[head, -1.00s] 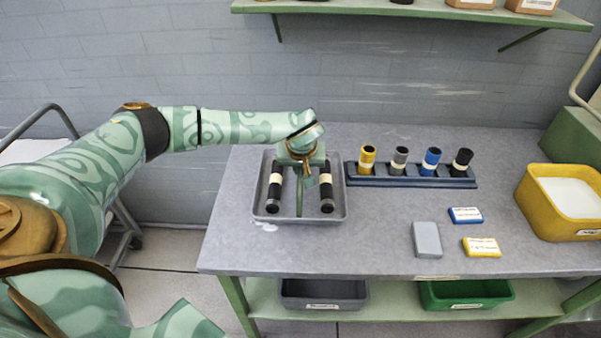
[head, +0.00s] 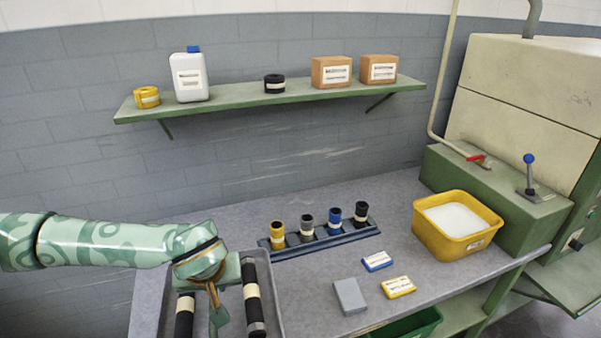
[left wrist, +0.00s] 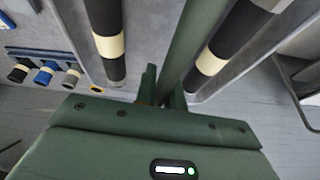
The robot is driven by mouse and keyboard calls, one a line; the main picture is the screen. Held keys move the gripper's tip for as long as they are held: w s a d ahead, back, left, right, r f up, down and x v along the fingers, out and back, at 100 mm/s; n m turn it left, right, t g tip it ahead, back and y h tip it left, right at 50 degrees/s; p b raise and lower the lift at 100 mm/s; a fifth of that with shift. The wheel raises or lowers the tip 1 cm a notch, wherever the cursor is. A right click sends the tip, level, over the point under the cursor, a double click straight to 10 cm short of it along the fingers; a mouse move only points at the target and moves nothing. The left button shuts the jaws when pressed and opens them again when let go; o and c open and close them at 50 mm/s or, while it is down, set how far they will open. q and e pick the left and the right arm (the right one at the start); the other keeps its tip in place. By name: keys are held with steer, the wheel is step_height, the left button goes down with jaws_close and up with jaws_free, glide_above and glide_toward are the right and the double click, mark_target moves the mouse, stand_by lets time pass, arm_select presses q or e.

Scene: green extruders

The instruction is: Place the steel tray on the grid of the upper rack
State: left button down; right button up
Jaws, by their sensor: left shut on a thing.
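The grey steel tray (head: 273,292) is at the left of the workbench (head: 310,290), cut off by the bottom edge of the head view. Two black rods with cream bands (head: 252,290) lie in it. My left gripper (head: 217,308) is over its middle, between the rods. In the left wrist view my left gripper (left wrist: 163,88) is shut on a greenish bar (left wrist: 187,45) between the rods, which appears to be part of the tray. Whether the tray is clear of the bench cannot be told. No rack grid is seen. My right gripper is not in view.
A holder with several coloured tubes (head: 320,236) stands close right of the tray. Three small blocks and a yellow bin (head: 425,238) are farther right. A green wall shelf (head: 240,103) carries a bottle, rolls and boxes. A beige machine (head: 530,110) stands at right.

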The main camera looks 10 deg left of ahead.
arm_select(q)
steer(key=s+d+r+m+h, duration=0.1)
steer(key=d+r+m, duration=0.4)
steer(key=r, duration=0.5)
steer(key=shift+s+t+h+b, duration=0.4)
steer(key=shift+s+b, duration=0.05)
steer(key=shift+s, duration=0.4)
steer(key=shift+f, duration=0.15)
